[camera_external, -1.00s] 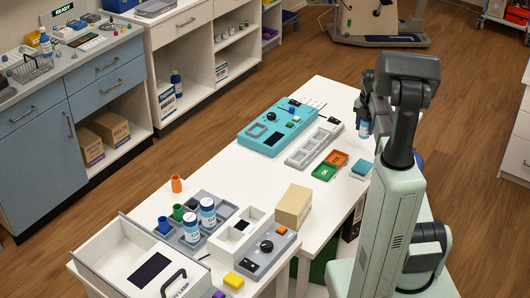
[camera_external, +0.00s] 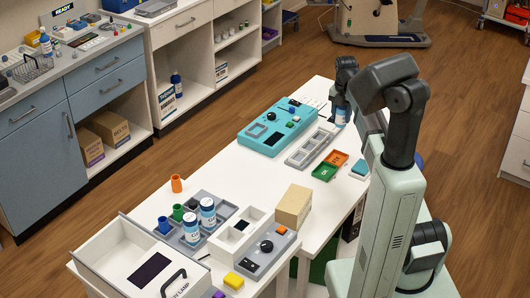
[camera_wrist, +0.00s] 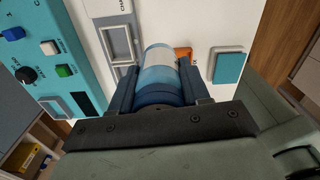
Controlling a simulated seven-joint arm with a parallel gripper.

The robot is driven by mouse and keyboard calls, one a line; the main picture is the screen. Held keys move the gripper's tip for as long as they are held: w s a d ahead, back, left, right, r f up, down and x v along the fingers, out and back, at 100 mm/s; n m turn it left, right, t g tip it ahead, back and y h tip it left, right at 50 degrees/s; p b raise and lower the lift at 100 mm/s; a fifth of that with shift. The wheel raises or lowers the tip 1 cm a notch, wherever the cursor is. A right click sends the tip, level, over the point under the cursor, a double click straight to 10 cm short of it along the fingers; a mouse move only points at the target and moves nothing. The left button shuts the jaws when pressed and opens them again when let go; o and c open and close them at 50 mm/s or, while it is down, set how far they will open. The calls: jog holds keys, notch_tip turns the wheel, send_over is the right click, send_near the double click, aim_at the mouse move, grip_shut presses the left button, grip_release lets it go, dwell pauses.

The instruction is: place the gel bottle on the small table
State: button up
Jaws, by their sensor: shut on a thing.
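My gripper (camera_external: 342,106) is shut on a blue-and-white bottle (camera_external: 341,117), which I take to be the gel bottle. It hangs at the far right end of the long white table (camera_external: 255,180), beside the grey tray strip; whether it touches the surface cannot be told. In the wrist view the bottle (camera_wrist: 159,66) lies between both fingers of my gripper (camera_wrist: 160,84), its white part pointing away from the palm. Which surface is the small table is not clear.
A teal device (camera_external: 275,127), a grey compartment strip (camera_external: 311,147), orange and green trays (camera_external: 325,171) and a teal block (camera_external: 361,168) lie near the held bottle. A cardboard box (camera_external: 293,206) stands nearer. The table's middle left is clear.

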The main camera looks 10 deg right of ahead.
jog(key=s+a+r+n, duration=0.2)
jog(key=s+a+n, duration=0.1)
jog(key=a, duration=1.7)
jog(key=s+a+r+n, duration=0.2)
jog(key=a, duration=1.8)
jog(key=s+a+r+n, duration=0.1)
jog(key=s+a+n, duration=0.1)
jog(key=s+a, duration=1.25)
jog(key=s+a+r+n, duration=0.2)
jog(key=s+a+n, duration=0.1)
jog(key=s+a, duration=1.15)
jog(key=shift+w+a+f, duration=0.35)
jog(key=shift+w+f, duration=0.05)
jog(key=shift+f, duration=1.2)
jog(key=shift+w+a+f, duration=0.3)
jog(key=shift+w+f, duration=0.1)
jog(key=shift+f, duration=1.2)
jog(key=shift+w+a+f, duration=0.35)
jog(key=shift+w+f, duration=0.05)
jog(key=shift+f, duration=1.2)
jog(key=shift+f, duration=0.15)
jog(key=o, duration=1.1)
